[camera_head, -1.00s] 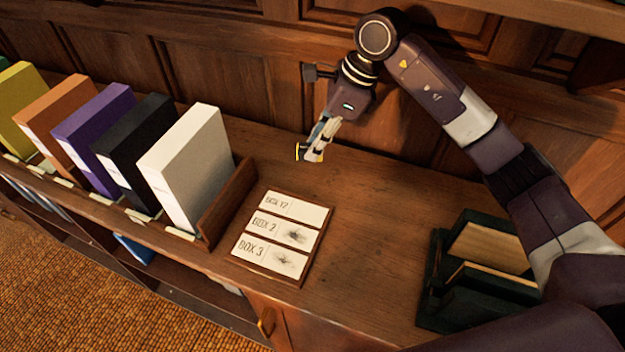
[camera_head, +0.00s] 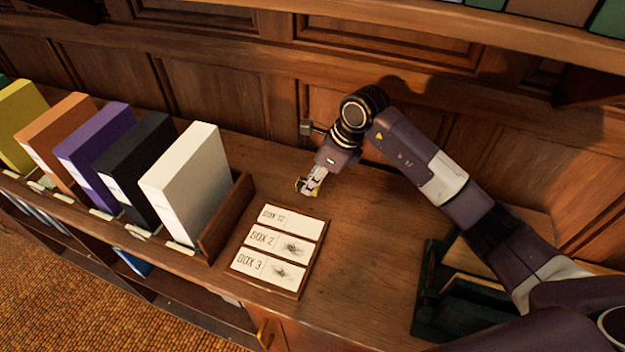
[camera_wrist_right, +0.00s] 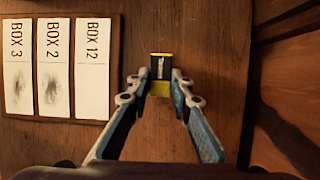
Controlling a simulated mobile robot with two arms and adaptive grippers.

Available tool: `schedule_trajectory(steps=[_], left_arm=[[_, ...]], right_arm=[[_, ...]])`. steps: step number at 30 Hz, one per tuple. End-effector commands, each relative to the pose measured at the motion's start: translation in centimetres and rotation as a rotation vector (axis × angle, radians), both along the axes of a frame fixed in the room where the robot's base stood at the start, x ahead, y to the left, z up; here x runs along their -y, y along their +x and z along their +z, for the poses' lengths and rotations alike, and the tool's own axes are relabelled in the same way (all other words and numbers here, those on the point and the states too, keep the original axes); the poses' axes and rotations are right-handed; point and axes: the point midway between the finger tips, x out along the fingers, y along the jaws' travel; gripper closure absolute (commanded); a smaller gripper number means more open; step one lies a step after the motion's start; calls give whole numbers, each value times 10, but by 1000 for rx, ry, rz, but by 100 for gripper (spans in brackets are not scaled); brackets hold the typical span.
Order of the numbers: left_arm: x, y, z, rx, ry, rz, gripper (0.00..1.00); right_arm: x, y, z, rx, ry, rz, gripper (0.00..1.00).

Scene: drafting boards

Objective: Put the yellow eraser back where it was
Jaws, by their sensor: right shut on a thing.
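The yellow eraser (camera_wrist_right: 160,88) is yellow with a dark sleeve. It sits between the fingertips of my right gripper (camera_wrist_right: 158,82) in the right wrist view. In the head view only a small yellow edge of it shows at the right gripper (camera_head: 308,188), which is shut on it. The gripper is just behind the upper edge of the label board (camera_head: 303,283). I cannot tell whether the eraser touches the wooden top. My left gripper is not in view.
The label board holds three cards, two with dark smudges. Several binders, the nearest white (camera_head: 188,185), stand in a wooden rack at left. A dark green holder (camera_head: 428,300) stands at lower right. The wooden top (camera_head: 370,230) between board and holder is clear.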

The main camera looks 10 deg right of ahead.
Motion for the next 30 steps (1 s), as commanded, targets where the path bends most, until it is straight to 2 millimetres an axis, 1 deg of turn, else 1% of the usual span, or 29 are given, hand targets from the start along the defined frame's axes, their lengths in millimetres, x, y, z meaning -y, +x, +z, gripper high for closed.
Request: schedule_trajectory(steps=[1,3,9,12,13,17,26,28,30], left_arm=[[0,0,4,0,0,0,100],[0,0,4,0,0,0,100],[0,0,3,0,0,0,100],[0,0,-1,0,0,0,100],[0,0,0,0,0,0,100],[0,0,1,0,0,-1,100],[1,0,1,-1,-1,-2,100],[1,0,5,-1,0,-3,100],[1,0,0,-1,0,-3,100]], right_arm=[[0,-1,-5,-2,1,-1,100],[0,0,-9,1,1,0,100],[0,0,-10,2,0,1,100],[0,0,-13,1,-1,1,100],[0,0,-12,1,-1,1,78],[0,0,-12,1,-1,1,64],[0,0,-10,1,-1,1,63],[0,0,-7,1,1,1,63],[3,0,-2,5,0,0,63]])
